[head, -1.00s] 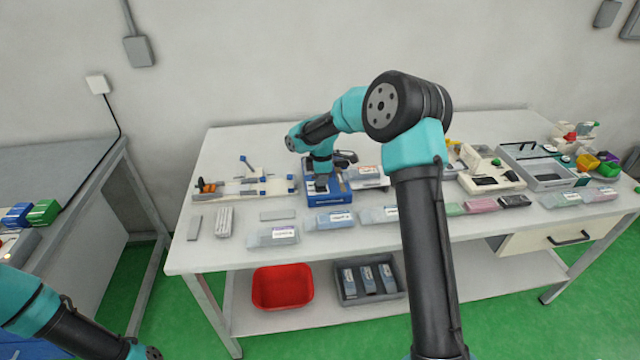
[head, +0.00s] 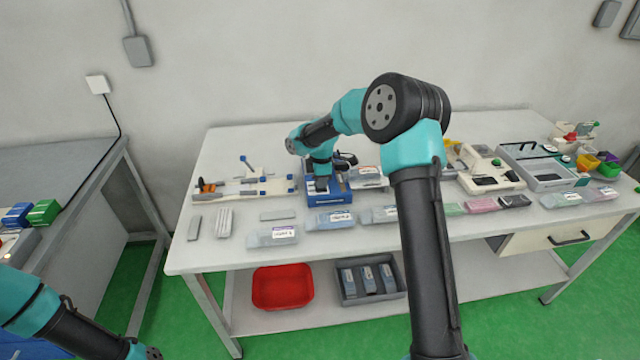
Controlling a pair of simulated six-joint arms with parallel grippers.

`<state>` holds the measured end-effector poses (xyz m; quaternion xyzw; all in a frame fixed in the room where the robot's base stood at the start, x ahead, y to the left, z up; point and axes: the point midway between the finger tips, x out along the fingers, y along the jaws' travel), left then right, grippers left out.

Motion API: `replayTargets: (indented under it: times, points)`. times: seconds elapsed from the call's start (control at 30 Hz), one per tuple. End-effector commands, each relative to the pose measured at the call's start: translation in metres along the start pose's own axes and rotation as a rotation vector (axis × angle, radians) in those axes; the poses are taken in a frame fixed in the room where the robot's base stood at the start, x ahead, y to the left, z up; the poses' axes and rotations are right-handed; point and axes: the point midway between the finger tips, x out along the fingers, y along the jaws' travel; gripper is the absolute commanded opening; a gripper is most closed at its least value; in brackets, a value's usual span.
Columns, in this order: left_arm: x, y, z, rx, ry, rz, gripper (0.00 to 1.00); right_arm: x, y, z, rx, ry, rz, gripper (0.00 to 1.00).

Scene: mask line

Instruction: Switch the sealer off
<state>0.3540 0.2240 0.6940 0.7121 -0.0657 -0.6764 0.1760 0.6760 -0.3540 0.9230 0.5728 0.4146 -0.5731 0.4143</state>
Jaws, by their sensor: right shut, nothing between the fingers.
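A device with a blue base (head: 338,197), which looks like the sealer, stands near the middle of the long white table. A dark part (head: 346,159) shows behind it, but I cannot tell whether it belongs to the device. My right gripper (head: 321,187) points down over the left part of the blue base, shut and empty. The gripper and wrist hide much of the device's top, and I cannot make out its switch or whether the fingers touch it. My left arm shows at the lower left, with its gripper out of view.
A clamp fixture with a blue-knobbed lever (head: 248,189) stands left of the device. Clear packs (head: 330,220) lie along the front. A cream machine (head: 490,171) and a grey box (head: 548,176) stand right. A red bin (head: 283,287) sits on the lower shelf.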

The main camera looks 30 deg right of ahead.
Motion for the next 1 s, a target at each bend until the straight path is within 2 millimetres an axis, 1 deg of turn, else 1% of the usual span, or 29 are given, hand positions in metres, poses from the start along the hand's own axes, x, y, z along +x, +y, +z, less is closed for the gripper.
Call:
replayTargets:
  times: [1.0]
  points:
    - [0.0, 0.0, 0.0, 0.0, 0.0, 0.0, 0.84, -0.064, 0.0, -0.001, 0.0, 0.001, 0.002, 0.0]
